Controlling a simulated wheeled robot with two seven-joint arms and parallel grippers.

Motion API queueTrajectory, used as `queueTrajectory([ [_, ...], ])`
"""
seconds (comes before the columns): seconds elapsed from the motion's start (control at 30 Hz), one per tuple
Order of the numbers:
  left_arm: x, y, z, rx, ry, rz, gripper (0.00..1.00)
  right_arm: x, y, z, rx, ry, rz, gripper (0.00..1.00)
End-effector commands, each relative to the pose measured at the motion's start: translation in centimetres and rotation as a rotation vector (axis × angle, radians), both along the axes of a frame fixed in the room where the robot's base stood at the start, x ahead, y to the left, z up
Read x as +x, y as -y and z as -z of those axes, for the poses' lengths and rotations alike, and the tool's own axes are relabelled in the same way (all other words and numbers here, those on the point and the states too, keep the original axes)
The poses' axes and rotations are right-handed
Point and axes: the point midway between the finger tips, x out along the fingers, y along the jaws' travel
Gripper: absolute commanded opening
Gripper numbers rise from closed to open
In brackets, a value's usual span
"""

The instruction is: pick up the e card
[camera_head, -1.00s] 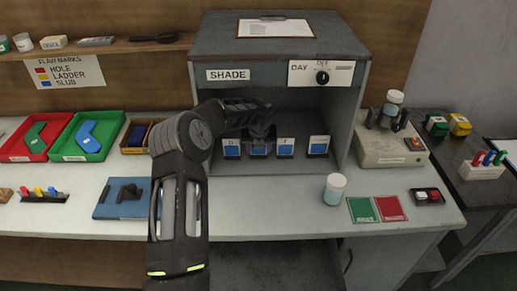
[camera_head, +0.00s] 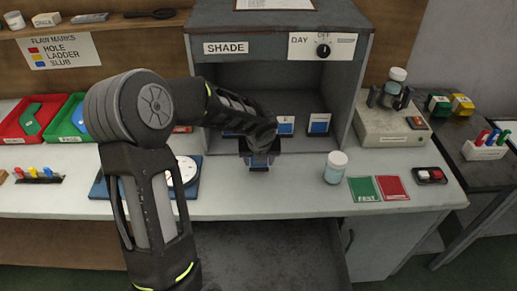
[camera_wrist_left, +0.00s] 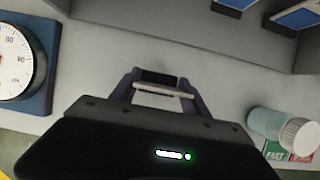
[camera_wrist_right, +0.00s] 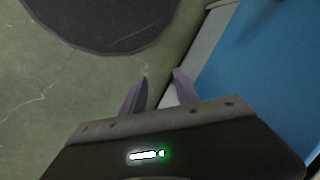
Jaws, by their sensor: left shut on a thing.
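My left gripper (camera_head: 262,163) is shut on the E card, which it holds in front of the shade booth (camera_head: 348,75), above the bench's front part. The card's blue face (camera_head: 259,159) shows partly below my gripper in the head view; its letter cannot be read. In the left wrist view the card (camera_wrist_left: 163,91) shows as a pale edge between the fingers (camera_wrist_left: 160,86). Two other cards, the F card (camera_head: 285,125) and the rightmost card (camera_head: 319,124), stand inside the booth. My arm mostly hides the cards on the left. My right gripper (camera_wrist_right: 160,88) is open and empty, over the floor.
A white-capped jar (camera_head: 336,168) stands right of my left gripper, beside green (camera_head: 363,189) and red (camera_head: 391,188) pads. A round dial on a blue base (camera_head: 188,172) is partly behind my left arm. The bench front between dial and jar is clear.

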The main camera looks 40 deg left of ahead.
Motion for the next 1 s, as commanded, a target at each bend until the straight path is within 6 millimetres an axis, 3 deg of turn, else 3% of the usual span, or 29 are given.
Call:
queueTrajectory([
  [0.2,-1.11,0.87,-0.04,0.000,0.001,0.000,0.16,0.02,0.00,0.31,0.000,0.001,0.000,0.36],
  [1.0,-1.31,0.87,0.12,-0.001,-0.001,-0.045,0.16,0.02,0.00,0.29,0.000,0.001,0.000,0.36],
])
